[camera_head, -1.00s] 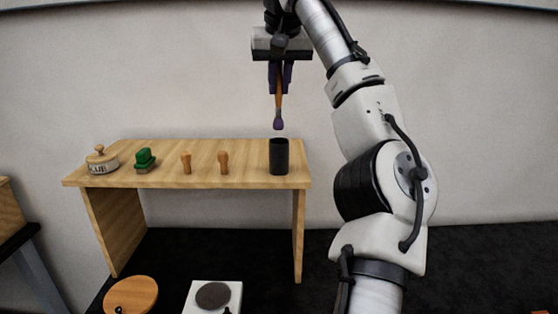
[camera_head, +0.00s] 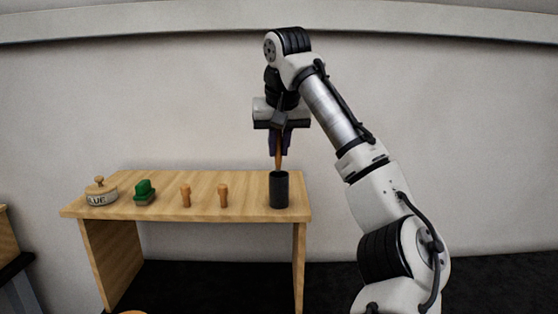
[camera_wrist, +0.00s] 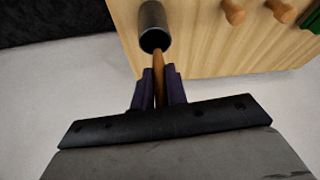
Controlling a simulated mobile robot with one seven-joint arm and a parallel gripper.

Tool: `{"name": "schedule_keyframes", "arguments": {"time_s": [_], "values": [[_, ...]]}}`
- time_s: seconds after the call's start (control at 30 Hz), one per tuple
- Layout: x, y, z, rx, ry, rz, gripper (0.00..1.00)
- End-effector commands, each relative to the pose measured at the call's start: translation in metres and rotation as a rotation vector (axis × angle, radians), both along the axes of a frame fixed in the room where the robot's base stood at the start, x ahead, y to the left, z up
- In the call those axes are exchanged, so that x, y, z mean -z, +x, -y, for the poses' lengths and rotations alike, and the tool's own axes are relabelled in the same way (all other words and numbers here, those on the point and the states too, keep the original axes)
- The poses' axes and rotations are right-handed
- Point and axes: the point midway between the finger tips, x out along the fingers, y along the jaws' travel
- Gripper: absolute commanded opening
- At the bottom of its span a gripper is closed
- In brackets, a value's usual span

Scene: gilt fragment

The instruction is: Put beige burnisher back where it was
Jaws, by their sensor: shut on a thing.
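My gripper (camera_head: 279,153) is shut on a slim brush-like tool (camera_head: 279,161) with an orange-brown handle. It points straight down over a black cup (camera_head: 279,190) at the right end of the wooden table. The tool's lower end is hidden at the cup's mouth and appears to be inside it. In the wrist view the handle (camera_wrist: 159,75) runs from between the dark purple fingers (camera_wrist: 159,88) to the opening of the cup (camera_wrist: 152,18). I cannot make out a clearly beige burnisher apart from this tool.
The table top between the pegs and the cup is clear. A plain wall (camera_head: 180,100) is behind.

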Motion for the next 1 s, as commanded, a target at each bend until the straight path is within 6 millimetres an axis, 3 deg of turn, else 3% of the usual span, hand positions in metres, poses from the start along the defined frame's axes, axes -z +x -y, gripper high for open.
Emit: {"name": "schedule_keyframes", "arguments": {"time_s": [0.2,0.63,0.67,0.8,1.0], "values": [[0.027,0.0,0.001,-0.001,0.002,-0.001,0.0],[0.034,0.0,0.0,0.001,0.001,0.0,0.0],[0.034,0.0,0.0,0.001,0.001,0.0,0.16],[0.033,0.0,0.0,0.001,0.0,0.0,0.34],[0.033,0.0,0.0,0.001,0.0,0.0,0.36]]}}
